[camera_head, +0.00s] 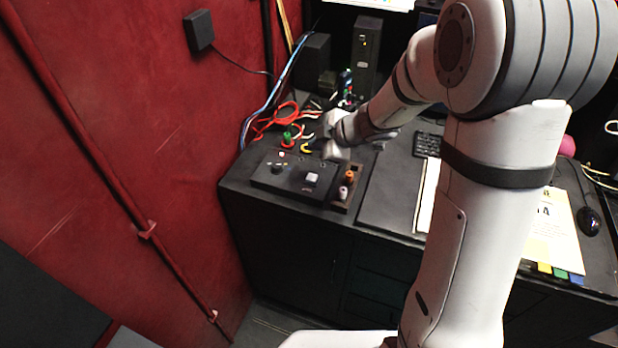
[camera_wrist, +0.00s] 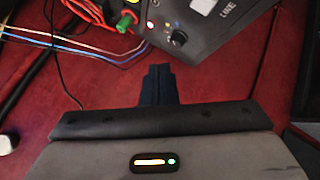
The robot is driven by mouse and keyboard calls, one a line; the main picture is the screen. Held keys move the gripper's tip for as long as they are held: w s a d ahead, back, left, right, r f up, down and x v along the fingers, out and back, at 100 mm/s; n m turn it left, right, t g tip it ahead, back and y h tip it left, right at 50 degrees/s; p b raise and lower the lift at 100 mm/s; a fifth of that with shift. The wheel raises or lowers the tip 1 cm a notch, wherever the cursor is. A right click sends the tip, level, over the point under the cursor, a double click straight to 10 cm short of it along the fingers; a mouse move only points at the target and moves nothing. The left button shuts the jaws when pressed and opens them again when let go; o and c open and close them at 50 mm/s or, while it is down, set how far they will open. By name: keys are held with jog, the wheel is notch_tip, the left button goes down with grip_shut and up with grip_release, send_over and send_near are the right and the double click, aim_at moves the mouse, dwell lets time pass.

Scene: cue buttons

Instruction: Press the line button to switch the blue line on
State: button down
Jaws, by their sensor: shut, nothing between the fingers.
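A dark control box (camera_head: 262,178) lies on the desk near its front left corner. A pale square button (camera_head: 311,179) sits on its right half, with a small marking in front of it. In the wrist view the box (camera_wrist: 215,45) is at the upper right, and the button (camera_wrist: 203,5) is cut by the top edge, beside a label that seems to read LINE. My gripper (camera_wrist: 158,70) is shut and empty. In the head view my gripper (camera_head: 318,146) is behind the button, apart from it; its fingertips are hard to make out. I cannot identify a lit blue line.
The box also carries a black knob (camera_head: 277,169) and small lights. Red, blue and white cables (camera_head: 275,118) and a green plug (camera_head: 287,138) lie behind it. A small holder (camera_head: 346,190) with orange and white pieces stands right. A red wall (camera_head: 120,150) bounds the left.

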jog(key=b, duration=0.7)
send_over(316, 178)
notch_tip(316, 178, down, 6)
jog(key=shift+f, duration=0.95)
jog(key=shift+f+b, duration=0.2)
jog(key=shift+b, duration=0.15)
dwell(0.5)
jog(key=shift+f, duration=0.25)
jog(key=shift+s+f+b, duration=0.1)
jog(key=shift+f+b, duration=0.2)
jog(key=shift+f, duration=0.2)
dwell(0.7)
jog(key=shift+r, duration=0.15)
jog(key=shift+r+p, duration=0.8)
jog(key=shift+p, duration=0.35)
